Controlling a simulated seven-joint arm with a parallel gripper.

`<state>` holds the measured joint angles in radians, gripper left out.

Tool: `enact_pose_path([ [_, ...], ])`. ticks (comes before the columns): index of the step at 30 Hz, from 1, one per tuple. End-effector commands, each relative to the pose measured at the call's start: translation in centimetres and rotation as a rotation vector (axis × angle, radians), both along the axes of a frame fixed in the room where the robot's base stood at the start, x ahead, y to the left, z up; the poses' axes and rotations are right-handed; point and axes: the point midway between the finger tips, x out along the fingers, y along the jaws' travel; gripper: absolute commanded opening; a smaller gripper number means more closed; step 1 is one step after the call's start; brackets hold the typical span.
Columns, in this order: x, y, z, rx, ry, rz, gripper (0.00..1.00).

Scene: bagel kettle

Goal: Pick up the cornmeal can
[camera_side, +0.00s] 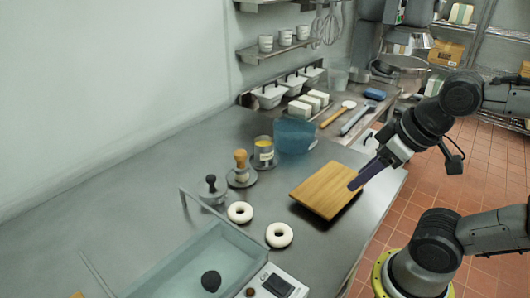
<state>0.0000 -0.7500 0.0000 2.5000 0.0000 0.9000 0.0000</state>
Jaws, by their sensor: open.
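A small can with a yellow top and a pale label (264,155), which looks like the cornmeal can, stands upright on the steel counter. It is just left of a translucent blue tub. My gripper (354,186) is at the right edge of the wooden board, to the right of and nearer than the can, well apart from it. Its dark fingers point down and left, and it is open with nothing visible in it. The gap between the fingers is too small to make out.
The wooden board (325,190) lies between my gripper and the can. The blue tub (295,136) stands close by the can. Left of it are a wooden-handled tamper (241,168) and a dark-knobbed one (211,188). Two white rings (279,235) and a basin (195,255) are nearer.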

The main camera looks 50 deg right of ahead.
Motion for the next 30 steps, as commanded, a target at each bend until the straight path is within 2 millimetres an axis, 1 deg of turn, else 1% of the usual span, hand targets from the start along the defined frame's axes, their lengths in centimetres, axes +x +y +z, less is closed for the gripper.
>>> enact_pose_path([
  [2, 0.0, 0.0, 0.0, 0.0, 0.0, 0.0, 0.5],
  [5, 0.0, 0.0, 0.0, 0.0, 0.0, 0.0, 0.66],
  [9, 0.0, 0.0, 0.0, 0.0, 0.0, 0.0, 0.91],
  [10, 0.0, 0.0, 0.0, 0.0, 0.0, 0.0, 0.97],
  [11, 0.0, 0.0, 0.0, 0.0, 0.0, 0.0, 1.0],
  [19, 0.0, 0.0, 0.0, 0.007, 0.0, -0.012, 1.0],
  [21, 0.0, 0.0, 0.0, 0.023, 0.0, -0.045, 1.0],
  [23, 0.2, -0.2, 0.4, 0.038, -0.011, -0.088, 1.0],
  [26, 1.8, -0.8, 2.6, 0.069, -0.057, -0.191, 1.0],
  [27, 2.8, -1.1, 3.6, 0.083, -0.068, -0.239, 1.0],
  [29, 4.6, -1.5, 4.9, 0.099, -0.077, -0.308, 1.0],
  [30, 5.8, -1.9, 5.7, 0.107, -0.082, -0.35, 1.0],
])
